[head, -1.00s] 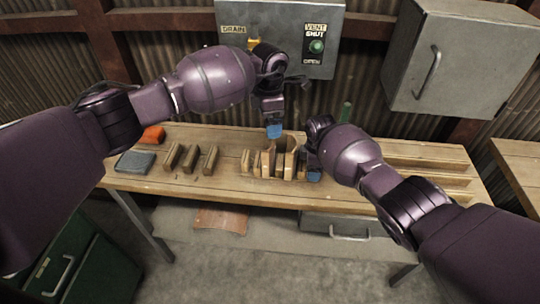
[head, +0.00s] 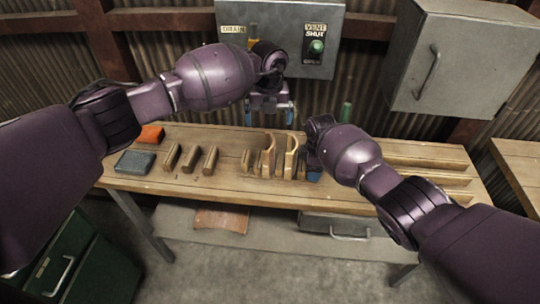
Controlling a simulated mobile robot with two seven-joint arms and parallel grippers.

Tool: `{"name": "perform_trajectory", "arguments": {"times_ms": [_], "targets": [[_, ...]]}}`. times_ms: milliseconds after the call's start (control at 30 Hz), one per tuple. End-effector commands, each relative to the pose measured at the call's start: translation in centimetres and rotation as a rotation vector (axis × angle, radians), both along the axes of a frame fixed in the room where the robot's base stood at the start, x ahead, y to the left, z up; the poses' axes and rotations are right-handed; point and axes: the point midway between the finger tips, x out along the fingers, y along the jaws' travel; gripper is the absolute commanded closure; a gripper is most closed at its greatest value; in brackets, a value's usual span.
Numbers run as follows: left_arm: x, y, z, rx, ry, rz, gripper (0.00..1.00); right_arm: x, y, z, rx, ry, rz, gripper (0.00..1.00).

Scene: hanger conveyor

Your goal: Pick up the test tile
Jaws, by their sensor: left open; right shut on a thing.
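I cannot pick out a test tile by sight. Two tall curved wooden pieces (head: 291,156) stand in a row of slotted wooden blocks (head: 246,160) on the bench. My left gripper (head: 270,115) is open and empty, its two blue fingertips apart, above and behind that row. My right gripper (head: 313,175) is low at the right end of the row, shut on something. Its own wrist hides what it holds; only a blue fingertip shows.
Three wooden blocks (head: 190,158), a grey-blue pad (head: 135,161) and an orange pad (head: 152,134) lie on the bench's left. A control box (head: 283,40) and grey cabinet (head: 460,60) hang behind. A green upright thing (head: 346,112) stands at the back.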

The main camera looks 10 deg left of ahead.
Motion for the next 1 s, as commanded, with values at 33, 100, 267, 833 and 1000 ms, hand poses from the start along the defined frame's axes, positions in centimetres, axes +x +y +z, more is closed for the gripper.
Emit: {"name": "perform_trajectory", "arguments": {"times_ms": [33,100,267,833,1000], "targets": [[0.0,0.02,0.04,0.0,0.0,0.062,0.0,-0.01,-0.01,0.0,0.0,0.0,0.0,0.64],[0.0,0.02,0.07,0.0,0.0,0.161,0.0,-0.01,-0.01,0.0,0.0,0.0,0.0,0.64],[-0.02,0.04,0.15,0.0,0.0,0.387,0.0,-0.01,-0.01,0.0,0.0,0.0,0.0,0.64],[-0.06,0.12,0.42,0.0,0.0,1.169,0.0,0.0,-0.01,0.0,0.0,0.0,0.0,0.64],[-0.06,0.14,0.46,0.0,0.001,1.323,0.0,0.0,-0.01,0.0,0.0,0.0,0.0,0.64]]}}
